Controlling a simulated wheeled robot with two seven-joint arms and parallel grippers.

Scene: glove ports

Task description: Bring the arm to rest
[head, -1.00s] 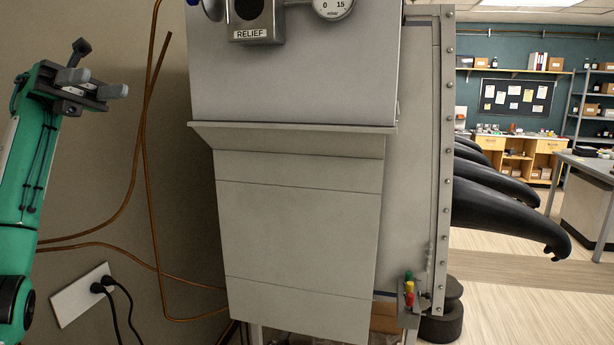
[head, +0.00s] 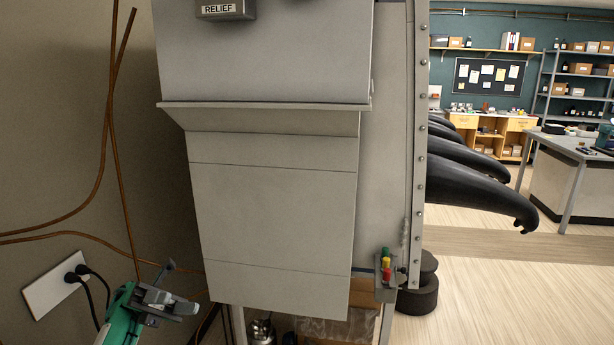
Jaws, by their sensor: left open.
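My left gripper (head: 178,310) is at the lower left of the head view, on the end of my green left arm (head: 118,322). Its jaws are open and I see nothing between them. It is in front of the wall, to the left of the grey cabinet's lower panel (head: 270,215), and appears clear of it. My right gripper is not in view.
A box labelled RELIEF (head: 222,10) is on the cabinet's upper front. Copper pipes (head: 112,130) run along the left wall above a socket plate (head: 50,285) with black plugs. Black gloves (head: 480,180) stick out at the cabinet's right. Floor (head: 530,290) is free at right.

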